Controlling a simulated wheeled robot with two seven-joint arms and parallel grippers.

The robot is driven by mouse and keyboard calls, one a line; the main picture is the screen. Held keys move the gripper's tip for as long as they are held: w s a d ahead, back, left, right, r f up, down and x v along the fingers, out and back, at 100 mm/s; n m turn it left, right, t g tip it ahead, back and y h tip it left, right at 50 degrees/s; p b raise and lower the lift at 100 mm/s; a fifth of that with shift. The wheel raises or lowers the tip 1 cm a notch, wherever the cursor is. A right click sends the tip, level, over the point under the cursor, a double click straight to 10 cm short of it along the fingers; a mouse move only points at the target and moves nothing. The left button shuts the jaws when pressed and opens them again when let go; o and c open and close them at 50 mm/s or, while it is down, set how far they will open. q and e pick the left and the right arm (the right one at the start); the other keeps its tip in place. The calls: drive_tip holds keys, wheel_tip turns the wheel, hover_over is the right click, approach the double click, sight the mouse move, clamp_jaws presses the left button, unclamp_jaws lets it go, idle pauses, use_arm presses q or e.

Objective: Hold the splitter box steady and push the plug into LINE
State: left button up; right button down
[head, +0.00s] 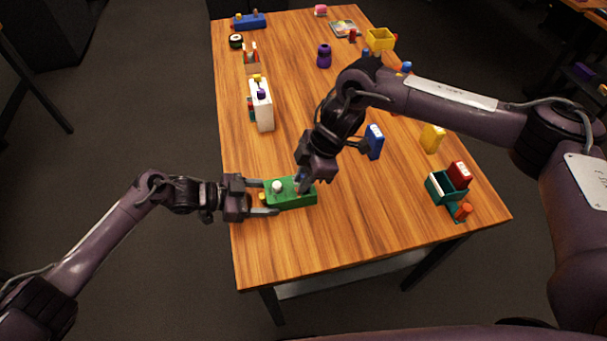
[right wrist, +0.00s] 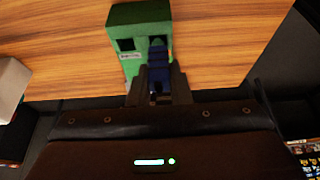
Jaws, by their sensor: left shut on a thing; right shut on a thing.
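The green splitter box (head: 291,200) lies near the table's left edge, with a white knob on top and a yellow part at its left end. My left gripper (head: 264,197) is shut on the box's left end, one finger on each side. My right gripper (head: 303,187) is over the box's right part, shut on a dark blue plug (right wrist: 158,72). In the right wrist view the box (right wrist: 141,14) shows two dark square openings. The plug's tip overlaps the right opening; I cannot tell how deep it is. The label under the left opening is unreadable; any label under the right one is hidden.
A white box (head: 262,106) stands farther back on the left. A blue block (head: 374,142) stands right of my right gripper, with a yellow block (head: 432,138) beyond. A green holder (head: 443,188) is at the table's right. The front middle of the table is clear.

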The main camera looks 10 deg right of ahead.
drive_tip(key=shift+f, duration=0.55)
drive_tip(key=c, duration=1.3)
unclamp_jaws()
drive_tip(key=shift+o, duration=0.2)
drive_tip(key=v, duration=1.2)
drive_tip(key=shift+w, duration=0.1)
drive_tip(key=a+v, duration=0.1)
drive_tip(key=v, duration=0.9)
drive_tip(key=shift+d+r, duration=0.2)
drive_tip(key=shift+r, duration=0.3)
